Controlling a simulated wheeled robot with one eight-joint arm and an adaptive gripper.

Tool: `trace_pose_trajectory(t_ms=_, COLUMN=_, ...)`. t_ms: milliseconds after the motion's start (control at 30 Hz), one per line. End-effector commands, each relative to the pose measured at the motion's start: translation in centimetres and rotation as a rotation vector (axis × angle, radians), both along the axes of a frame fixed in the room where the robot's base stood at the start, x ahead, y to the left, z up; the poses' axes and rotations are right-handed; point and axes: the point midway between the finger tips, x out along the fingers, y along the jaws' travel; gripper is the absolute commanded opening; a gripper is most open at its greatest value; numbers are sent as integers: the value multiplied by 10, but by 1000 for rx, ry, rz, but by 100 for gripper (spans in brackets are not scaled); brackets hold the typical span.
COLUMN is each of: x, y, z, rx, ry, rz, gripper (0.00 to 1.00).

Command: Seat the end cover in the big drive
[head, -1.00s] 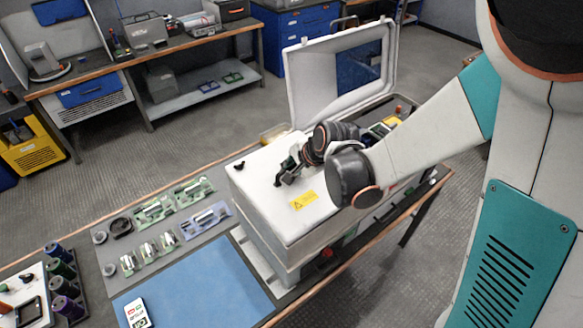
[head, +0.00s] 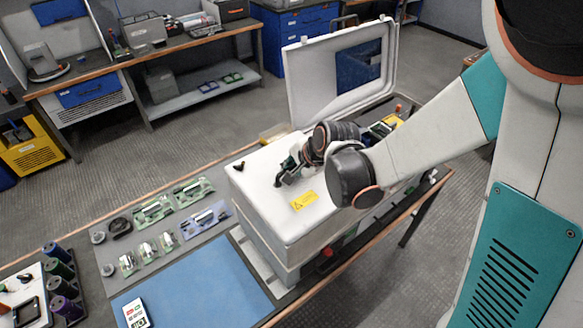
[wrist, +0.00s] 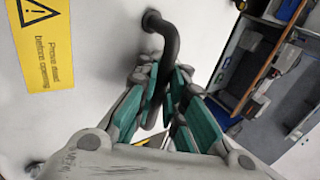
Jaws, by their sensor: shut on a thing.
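The end cover (head: 262,192) is a large off-white panel with a yellow warning label (head: 304,200). It lies over the near part of the big drive (head: 272,262), whose lower body shows below it. Whether its edge is fully down I cannot tell. My gripper (head: 284,178) is at the cover's top, shut on its black bent handle. In the wrist view my gripper's green-padded fingers (wrist: 158,95) are around the handle (wrist: 163,38), and the yellow label (wrist: 46,40) is at upper left. A second small black fitting (head: 239,165) is near the cover's far-left corner.
Left on the bench are a blue mat (head: 200,285), several trays of parts (head: 155,210) and coloured cylinders (head: 60,270). Grey floor (head: 190,135) lies clear behind the bench.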

Motion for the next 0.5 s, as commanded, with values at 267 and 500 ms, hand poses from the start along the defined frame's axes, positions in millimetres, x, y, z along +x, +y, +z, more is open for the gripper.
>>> trace_pose_trajectory(t_ms=267, x=0, y=0, z=-5, rx=1, ry=-1, rz=0, gripper=0)
trace_pose_trajectory(t_ms=500, x=0, y=0, z=-9, rx=1, ry=-1, rz=0, gripper=0)
